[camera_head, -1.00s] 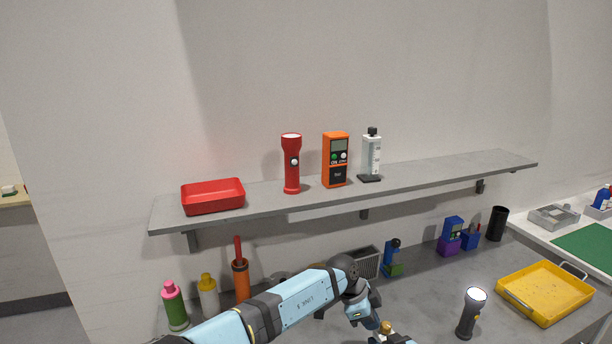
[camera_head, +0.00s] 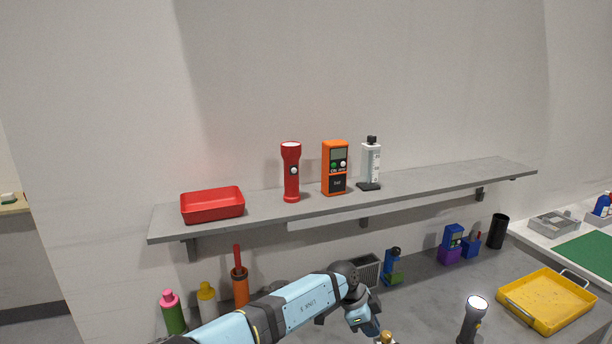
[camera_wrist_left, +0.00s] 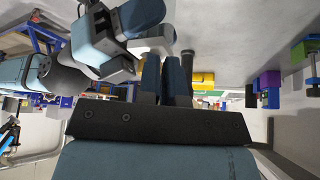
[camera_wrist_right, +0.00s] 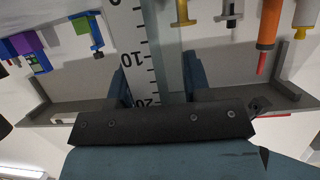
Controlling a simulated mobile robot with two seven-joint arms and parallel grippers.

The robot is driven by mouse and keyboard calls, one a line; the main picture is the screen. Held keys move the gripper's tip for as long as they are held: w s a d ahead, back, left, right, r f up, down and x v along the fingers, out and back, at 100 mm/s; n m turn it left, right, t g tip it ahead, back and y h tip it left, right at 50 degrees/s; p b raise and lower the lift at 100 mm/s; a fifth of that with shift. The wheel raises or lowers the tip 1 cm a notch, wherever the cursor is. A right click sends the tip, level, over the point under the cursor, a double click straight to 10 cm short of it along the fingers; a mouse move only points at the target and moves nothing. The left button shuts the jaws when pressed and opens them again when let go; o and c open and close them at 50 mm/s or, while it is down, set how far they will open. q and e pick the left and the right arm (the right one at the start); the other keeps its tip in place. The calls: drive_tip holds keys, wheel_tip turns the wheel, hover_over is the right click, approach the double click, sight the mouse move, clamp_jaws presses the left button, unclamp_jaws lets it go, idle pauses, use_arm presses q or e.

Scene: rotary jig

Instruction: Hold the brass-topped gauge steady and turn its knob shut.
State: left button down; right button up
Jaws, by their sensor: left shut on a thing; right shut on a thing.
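The brass-topped gauge shows at the bottom edge of the head view, where only its brass top (camera_head: 386,337) and a little pale body are visible. In the right wrist view its white numbered scale (camera_wrist_right: 137,50) runs between the fingers of my right gripper (camera_wrist_right: 158,88), which is shut on the gauge body. My left gripper (camera_head: 370,328) is beside the brass top. In the left wrist view the left gripper (camera_wrist_left: 165,78) has its fingers close together, with a pale rounded part (camera_wrist_left: 155,36) beyond them. The knob between these fingers is hidden. My right gripper is outside the head view.
A grey shelf (camera_head: 440,182) carries a red tray (camera_head: 212,205), a red flashlight (camera_head: 291,172), an orange meter (camera_head: 335,168) and a white bottle (camera_head: 371,163). Several bottles stand at the bench's left. A dark flashlight (camera_head: 472,320) and yellow tray (camera_head: 546,299) are at the right.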

drive_tip(key=shift+a+r, duration=0.1)
drive_tip(key=shift+a, duration=0.15)
use_arm(q)
drive_tip(key=shift+w+a+r, duration=0.1)
drive_tip(key=shift+a+r, duration=0.1)
drive_tip(key=shift+r, duration=1.3)
drive_tip(key=shift+w+a+r, duration=0.1)
drive_tip(key=shift+a+r, duration=0.1)
drive_tip(key=shift+r, duration=1.25)
use_arm(e)
drive_tip(key=shift+d, duration=0.15)
